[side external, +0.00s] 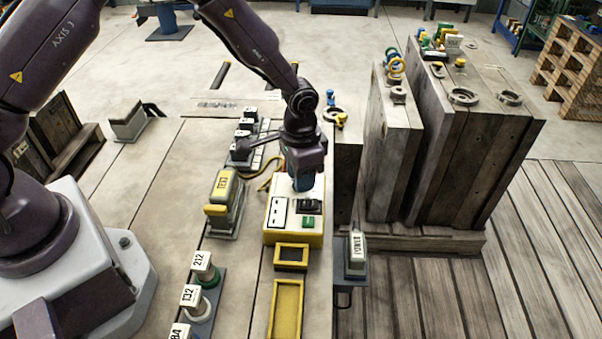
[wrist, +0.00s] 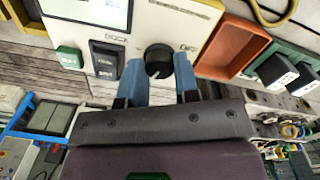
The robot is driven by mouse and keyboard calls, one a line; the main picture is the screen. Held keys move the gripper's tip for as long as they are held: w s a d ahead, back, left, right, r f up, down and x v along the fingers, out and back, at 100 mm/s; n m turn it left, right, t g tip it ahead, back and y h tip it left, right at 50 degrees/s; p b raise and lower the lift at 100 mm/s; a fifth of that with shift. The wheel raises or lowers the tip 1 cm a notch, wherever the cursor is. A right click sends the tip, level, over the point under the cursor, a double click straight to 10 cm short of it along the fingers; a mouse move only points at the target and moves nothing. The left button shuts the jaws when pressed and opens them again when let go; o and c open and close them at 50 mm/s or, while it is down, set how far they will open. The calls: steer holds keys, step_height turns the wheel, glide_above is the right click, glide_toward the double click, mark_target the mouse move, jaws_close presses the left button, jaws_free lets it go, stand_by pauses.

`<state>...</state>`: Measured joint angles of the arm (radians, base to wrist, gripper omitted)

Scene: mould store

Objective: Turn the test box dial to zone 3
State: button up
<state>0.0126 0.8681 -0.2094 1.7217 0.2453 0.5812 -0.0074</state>
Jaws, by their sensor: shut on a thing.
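The test box (side external: 314,239) is a cream and yellow unit on the bench in the side view. In the wrist view its cream panel (wrist: 150,20) carries a round black dial (wrist: 158,57), a black switch (wrist: 106,58), a green button (wrist: 69,57) and part of a display (wrist: 95,10). My gripper (wrist: 159,68) points down at the panel, its blue fingers shut on the dial from both sides. In the side view my gripper (side external: 303,183) is over the far part of the box and hides the dial. I cannot read the zone marks or the dial's setting.
A TEST-labelled unit (side external: 225,200) with a yellow handle stands left of the box. A small yellow frame (side external: 291,247) and a long yellow tray (side external: 272,318) lie in front. A POWER-labelled lever (side external: 356,252) is at the right edge. Tall mould blocks (side external: 395,150) stand farther right.

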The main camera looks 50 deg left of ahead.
steer(key=o, duration=0.9)
steer(key=shift+o, duration=0.2)
steer(key=shift+r, duration=0.15)
step_height(320, 180, up, 13)
steer(key=shift+a, duration=0.15)
